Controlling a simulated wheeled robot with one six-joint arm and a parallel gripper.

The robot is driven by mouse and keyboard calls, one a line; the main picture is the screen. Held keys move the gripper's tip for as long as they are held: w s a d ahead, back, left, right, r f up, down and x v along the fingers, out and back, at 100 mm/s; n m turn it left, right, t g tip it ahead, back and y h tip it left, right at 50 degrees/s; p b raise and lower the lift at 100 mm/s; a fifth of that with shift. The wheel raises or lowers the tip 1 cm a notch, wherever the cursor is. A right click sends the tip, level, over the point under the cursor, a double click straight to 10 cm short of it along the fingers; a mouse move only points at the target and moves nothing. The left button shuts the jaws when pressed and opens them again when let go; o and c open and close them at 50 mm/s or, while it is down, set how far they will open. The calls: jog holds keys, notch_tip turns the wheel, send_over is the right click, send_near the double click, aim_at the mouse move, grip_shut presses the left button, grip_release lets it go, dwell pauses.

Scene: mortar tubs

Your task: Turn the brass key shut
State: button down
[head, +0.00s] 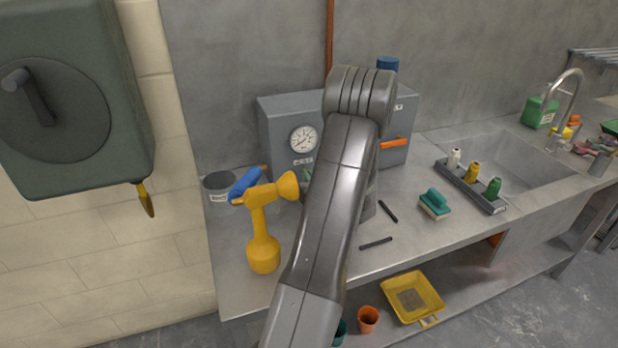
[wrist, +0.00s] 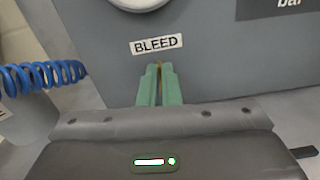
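The brass key (wrist: 159,67) shows as a thin upright sliver on the face of a grey box, just below a white BLEED label (wrist: 156,44) in the wrist view. My gripper (wrist: 159,78) points at the box face. Its two green fingers are close together with the key between them, and they look closed on it. Most of the key is hidden by the fingers. In the head view my arm covers the key and nearly all of the gripper. The grey box (head: 278,128) with a round dial gauge (head: 303,139) stands on the bench.
A yellow bottle-shaped tool (head: 262,235) with a blue coiled hose (wrist: 40,75) stands left of my arm. A grey pot (head: 220,193), dark rods (head: 376,243), a green brush (head: 435,204) and a bottle rack (head: 470,185) are on the bench. A sink (head: 520,170) lies right.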

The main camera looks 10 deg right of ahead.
jog(key=m, duration=0.3)
jog(key=m+b, duration=0.1)
jog(key=m, duration=0.2)
jog(key=shift+w+d+r, duration=0.1)
jog(key=shift+w+d, duration=0.05)
jog(key=shift+d, duration=0.05)
jog(key=m, duration=0.5)
jog(key=shift+d+m, duration=0.15)
jog(key=shift+m, duration=0.15)
jog(key=m, duration=0.2)
jog(key=m+p, duration=0.1)
jog(key=m, duration=0.2)
jog(key=shift+w+f+p, duration=0.1)
jog(key=shift+f+p, duration=0.1)
jog(key=shift+p, duration=0.1)
jog(key=shift+m, duration=0.3)
jog(key=c, duration=1.6)
grip_release()
jog(key=shift+c, duration=0.2)
jog(key=shift+o, duration=0.2)
jog(key=shift+w+f, duration=0.1)
jog(key=shift+f, duration=0.15)
jog(key=s+d, duration=0.1)
jog(key=s, duration=0.3)
jog(key=s+b, duration=0.1)
jog(key=s, duration=0.4)
jog(key=s+d+b, duration=0.1)
jog(key=s, duration=0.3)
jog(key=shift+s+d, duration=0.3)
jog(key=shift+s, duration=0.05)
